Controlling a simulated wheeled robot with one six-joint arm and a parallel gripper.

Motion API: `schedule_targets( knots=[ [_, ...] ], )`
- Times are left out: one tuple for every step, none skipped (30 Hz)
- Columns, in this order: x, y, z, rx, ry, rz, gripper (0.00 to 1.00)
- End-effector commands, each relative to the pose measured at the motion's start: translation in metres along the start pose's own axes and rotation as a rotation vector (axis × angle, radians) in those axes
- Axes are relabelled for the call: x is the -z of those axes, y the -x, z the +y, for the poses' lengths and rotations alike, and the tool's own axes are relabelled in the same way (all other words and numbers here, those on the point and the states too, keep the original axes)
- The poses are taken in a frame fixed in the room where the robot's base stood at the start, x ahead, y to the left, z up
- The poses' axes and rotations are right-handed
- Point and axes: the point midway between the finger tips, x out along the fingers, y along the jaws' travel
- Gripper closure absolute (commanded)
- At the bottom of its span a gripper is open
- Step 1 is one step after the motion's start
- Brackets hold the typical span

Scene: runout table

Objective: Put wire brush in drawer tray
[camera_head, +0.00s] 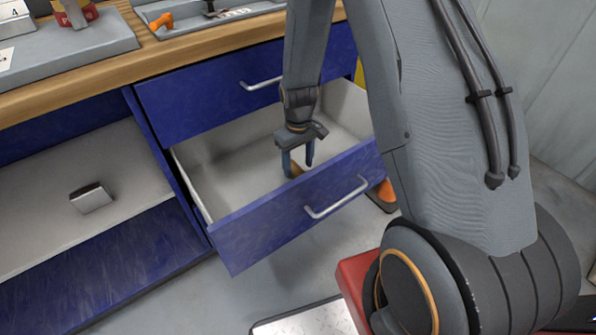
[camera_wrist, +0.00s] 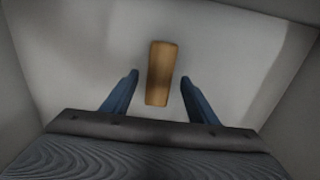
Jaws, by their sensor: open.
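The drawer tray (camera_head: 225,172) is an open drawer with a pale inside and a blue front, pulled out below a shut blue drawer. The wire brush (camera_wrist: 160,72) shows in the wrist view as a tan wooden block lying on the pale drawer floor; its bristles are not visible. In the head view a small part of the brush (camera_head: 296,170) shows beside the fingers. My gripper (camera_head: 298,168) is over the drawer, pointing down. In the wrist view the open gripper (camera_wrist: 160,92) has a blue finger on each side of the brush, with gaps to both.
The wooden bench top (camera_head: 130,65) runs above the drawers. A grey tray (camera_head: 180,15) with an orange-handled tool stands on it. A small metallic block (camera_head: 91,198) lies on the open shelf at left. The drawer's front wall and handle (camera_head: 337,197) stand close to my gripper.

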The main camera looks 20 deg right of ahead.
Motion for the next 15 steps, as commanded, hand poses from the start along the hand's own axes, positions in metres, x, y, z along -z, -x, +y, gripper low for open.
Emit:
schedule_targets(
  knots=[
    [0.001,0.014,0.000,-0.001,0.000,0.004,0.47],
    [0.001,0.020,0.000,-0.001,0.000,0.004,0.47],
    [0.001,0.029,0.000,-0.001,0.000,0.003,0.47],
    [0.000,0.034,0.000,-0.001,0.000,0.003,0.47],
    [0.000,0.040,0.000,-0.001,0.000,0.003,0.47],
    [0.000,0.047,0.000,-0.001,0.000,0.002,0.47],
    [0.000,0.052,0.000,-0.001,0.000,0.002,0.47],
    [0.000,0.057,0.000,-0.001,0.000,0.003,0.47],
    [0.000,0.062,0.000,-0.001,0.000,0.002,0.47],
    [0.000,0.066,0.000,0.000,0.000,0.001,0.47],
    [0.000,0.069,0.000,0.000,0.000,0.001,0.47],
    [0.000,0.072,0.000,0.000,0.000,0.001,0.47],
    [0.000,0.074,0.000,0.000,0.000,0.001,0.47],
    [0.000,0.076,0.000,0.000,0.000,0.001,0.47],
    [0.000,0.079,-0.001,0.000,0.000,0.001,0.47]
  ],
)
